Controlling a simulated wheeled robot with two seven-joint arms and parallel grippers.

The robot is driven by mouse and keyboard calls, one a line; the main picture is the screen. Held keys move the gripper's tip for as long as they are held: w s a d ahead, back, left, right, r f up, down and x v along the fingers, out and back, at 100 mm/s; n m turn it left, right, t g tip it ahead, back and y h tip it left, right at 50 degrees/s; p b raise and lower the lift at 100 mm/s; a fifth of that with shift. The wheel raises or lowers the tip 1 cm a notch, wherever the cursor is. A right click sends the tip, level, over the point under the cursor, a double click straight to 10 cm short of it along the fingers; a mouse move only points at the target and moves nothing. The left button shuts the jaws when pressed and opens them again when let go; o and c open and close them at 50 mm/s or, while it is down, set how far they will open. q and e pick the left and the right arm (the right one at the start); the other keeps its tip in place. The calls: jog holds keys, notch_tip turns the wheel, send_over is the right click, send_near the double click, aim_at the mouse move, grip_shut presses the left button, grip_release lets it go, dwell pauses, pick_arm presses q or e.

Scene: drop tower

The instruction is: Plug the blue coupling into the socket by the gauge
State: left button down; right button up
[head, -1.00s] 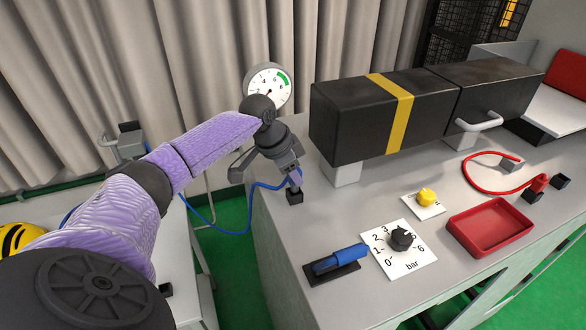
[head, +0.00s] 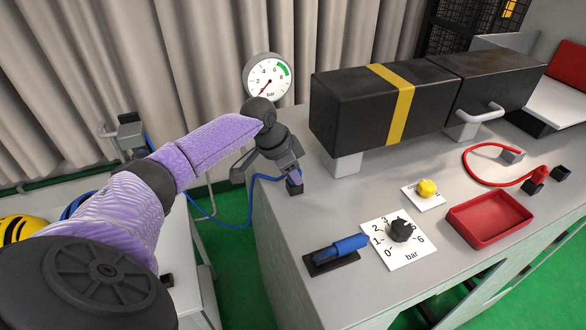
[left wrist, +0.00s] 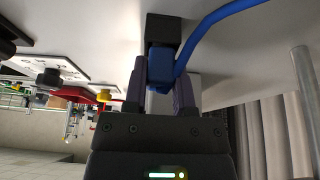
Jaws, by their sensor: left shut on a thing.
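The dark socket (head: 295,188) is directly below the fingertips, near the round gauge (head: 269,78). In the left wrist view the coupling is lined up with the black socket (left wrist: 163,30) and meets it with no clear gap. How deep it sits is hidden. My right gripper is not in view.
A long black box with a yellow band (head: 390,105) stands right of the gripper. On the bench (head: 330,215) are a blue-handled valve (head: 342,247), a black dial (head: 400,231), a yellow knob (head: 427,187), a red tray (head: 490,218) and a red hose (head: 480,180).

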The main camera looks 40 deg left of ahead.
pick_arm(q)
jog(key=shift+c, duration=1.8)
grip_release()
jog(key=v, duration=1)
